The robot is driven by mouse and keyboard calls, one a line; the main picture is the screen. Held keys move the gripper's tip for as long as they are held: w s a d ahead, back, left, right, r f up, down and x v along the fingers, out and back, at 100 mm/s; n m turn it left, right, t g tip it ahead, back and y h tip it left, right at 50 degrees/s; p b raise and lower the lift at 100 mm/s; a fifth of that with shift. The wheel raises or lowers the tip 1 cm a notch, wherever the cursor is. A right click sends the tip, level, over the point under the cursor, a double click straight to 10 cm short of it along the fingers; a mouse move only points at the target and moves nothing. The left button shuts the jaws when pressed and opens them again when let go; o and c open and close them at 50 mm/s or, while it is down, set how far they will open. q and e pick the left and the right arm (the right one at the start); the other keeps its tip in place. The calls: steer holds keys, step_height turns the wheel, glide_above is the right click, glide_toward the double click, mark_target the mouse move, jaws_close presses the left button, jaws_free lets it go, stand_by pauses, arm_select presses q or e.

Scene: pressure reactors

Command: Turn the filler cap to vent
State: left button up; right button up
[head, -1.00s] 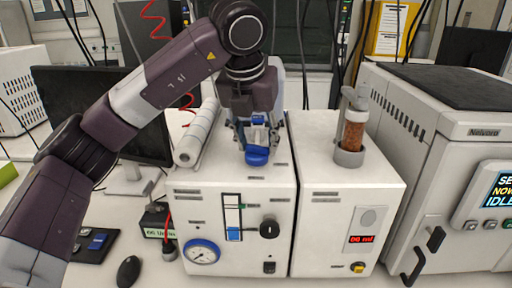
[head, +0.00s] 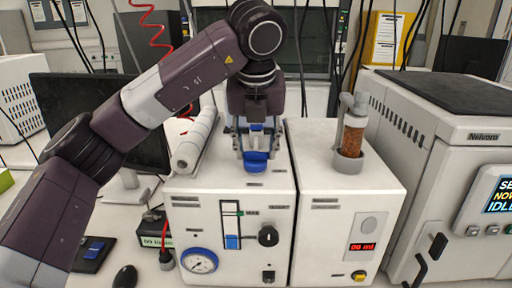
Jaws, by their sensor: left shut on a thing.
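The blue filler cap (head: 255,161) sits on top of the left white reactor box (head: 190,215), near its front edge. My left gripper (head: 255,134) points down over the blue cap from behind and is shut on it. The fingers hide part of the cap, and which way it is turned cannot be told. My right gripper is not in view.
A second white box (head: 340,215) with a red display and a brown-filled column (head: 354,130) stands to the right. A white paper roll (head: 195,142) lies left of my gripper. A large Nelvora machine (head: 440,140) fills the right side. A monitor (head: 95,115) stands at left.

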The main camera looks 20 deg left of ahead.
arm_select(q)
steer(key=o, duration=1.2)
steer(key=shift+c, duration=0.2)
steer(key=v, duration=1.2)
steer(key=shift+d, duration=0.1)
